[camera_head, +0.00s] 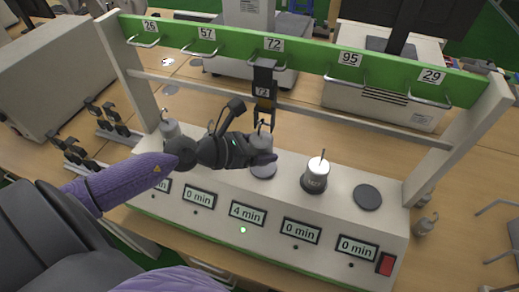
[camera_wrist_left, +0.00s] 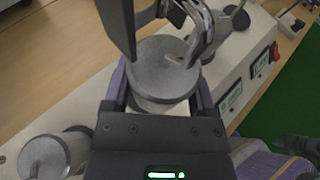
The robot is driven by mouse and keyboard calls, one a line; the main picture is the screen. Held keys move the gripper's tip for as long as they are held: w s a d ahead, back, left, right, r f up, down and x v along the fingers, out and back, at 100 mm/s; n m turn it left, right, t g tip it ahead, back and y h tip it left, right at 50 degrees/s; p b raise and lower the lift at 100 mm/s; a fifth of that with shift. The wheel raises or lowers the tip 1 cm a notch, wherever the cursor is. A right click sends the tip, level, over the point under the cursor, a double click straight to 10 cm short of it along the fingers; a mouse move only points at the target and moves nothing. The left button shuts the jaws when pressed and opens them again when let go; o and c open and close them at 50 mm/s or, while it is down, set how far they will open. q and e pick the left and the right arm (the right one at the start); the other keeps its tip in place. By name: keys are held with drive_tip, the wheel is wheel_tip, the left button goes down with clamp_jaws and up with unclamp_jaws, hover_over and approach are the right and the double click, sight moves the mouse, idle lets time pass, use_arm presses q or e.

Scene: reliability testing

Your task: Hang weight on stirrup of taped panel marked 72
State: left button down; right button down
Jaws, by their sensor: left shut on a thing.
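The taped panel marked 72 (camera_head: 264,88) hangs from the green rail under the 72 label, with its stirrup (camera_head: 265,117) at the lower end. My left gripper (camera_head: 262,152) is shut on a grey cylindrical weight (camera_head: 262,141) with a hook on top, just below the stirrup and above a round pad (camera_head: 264,172). In the left wrist view, the weight's round top (camera_wrist_left: 158,68) sits between the fingers, with bright bent metal (camera_wrist_left: 197,40) over it. I cannot tell whether the hook and stirrup are engaged. My right gripper is out of view.
The green rail (camera_head: 330,67) bears hooks labelled 26, 57, 72, 95 and 29. Another weight (camera_head: 315,176) stands below 95, and one (camera_head: 170,129) stands at the left. The pad (camera_head: 367,197) at the right is bare. The display (camera_head: 248,214) below 72 reads 4 min.

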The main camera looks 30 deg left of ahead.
use_arm(q)
drive_tip(key=shift+w+r, duration=0.1)
drive_tip(key=shift+w, duration=0.2)
drive_tip(key=shift+w+a+b, duration=0.2)
drive_tip(key=shift+w+b, duration=0.2)
drive_tip(key=shift+w, duration=0.35)
drive_tip(key=shift+f+b, duration=0.35)
drive_tip(key=shift+f, duration=0.1)
idle(0.4)
drive_tip(key=shift+f, duration=0.3)
